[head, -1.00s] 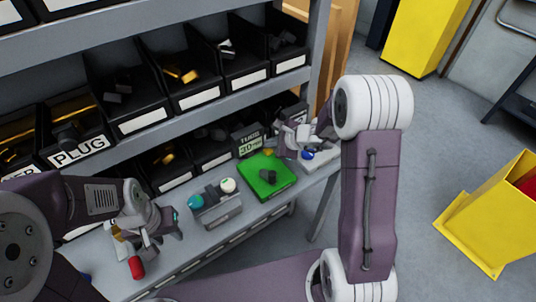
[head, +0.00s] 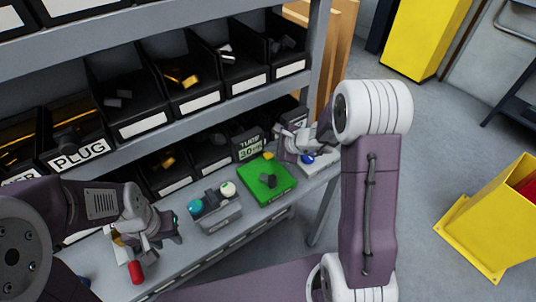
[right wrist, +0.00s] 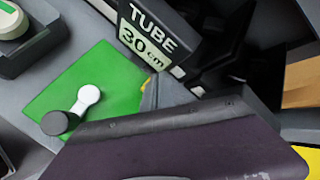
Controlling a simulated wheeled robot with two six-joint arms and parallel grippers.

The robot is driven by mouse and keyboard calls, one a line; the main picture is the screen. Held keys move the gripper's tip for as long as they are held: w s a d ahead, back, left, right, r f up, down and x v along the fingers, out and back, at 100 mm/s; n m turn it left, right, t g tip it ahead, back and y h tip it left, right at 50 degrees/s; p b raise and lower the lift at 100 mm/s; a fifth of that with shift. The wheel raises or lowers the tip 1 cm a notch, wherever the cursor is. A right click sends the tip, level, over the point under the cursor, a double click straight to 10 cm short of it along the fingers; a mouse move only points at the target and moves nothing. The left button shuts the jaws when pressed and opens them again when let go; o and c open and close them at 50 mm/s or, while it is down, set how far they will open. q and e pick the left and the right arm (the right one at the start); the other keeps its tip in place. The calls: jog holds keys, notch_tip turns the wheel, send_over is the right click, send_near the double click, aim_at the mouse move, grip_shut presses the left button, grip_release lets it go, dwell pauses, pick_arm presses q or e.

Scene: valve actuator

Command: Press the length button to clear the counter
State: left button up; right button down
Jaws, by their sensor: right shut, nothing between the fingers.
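The counter display (head: 249,148) reads "TUBE 30 cm" in the head view; it also shows in the right wrist view (right wrist: 147,40). I cannot read any label marking the length button. A blue button (head: 307,159) sits on a pale base at the bench's right end. A yellow piece (head: 268,156) is at the green plate's far edge, mostly hidden in the right wrist view (right wrist: 146,84). My right gripper (head: 290,150) is shut and empty, close to the display and blue button; contact is unclear. My left gripper (head: 165,238) hangs over the bench's left part, its jaws unclear.
A green plate (head: 282,188) carries a dark fitting (head: 268,181). Left of it is a grey box (head: 217,217) with teal and white-green buttons. A red part (head: 136,272) is near my left gripper. Bins fill the shelves behind. A yellow container (head: 495,225) stands on the floor right.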

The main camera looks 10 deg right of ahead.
pick_arm(q)
jog(key=shift+f, duration=0.15)
pick_arm(e)
jog(key=shift+f, duration=0.1)
dwell(0.7)
pick_arm(q)
jog(key=shift+f+b, duration=0.5)
jog(key=shift+b, duration=0.15)
pick_arm(e)
jog(key=shift+f, duration=0.3)
pick_arm(q)
jog(key=shift+f+b, duration=0.7)
pick_arm(e)
jog(key=shift+f, duration=0.55)
pick_arm(q)
jog(key=shift+r, duration=0.1)
pick_arm(e)
jog(key=shift+r, duration=0.1)
pick_arm(q)
jog(key=shift+r+p, duration=0.6)
jog(key=shift+p, duration=0.05)
pick_arm(e)
jog(key=shift+r, duration=0.85)
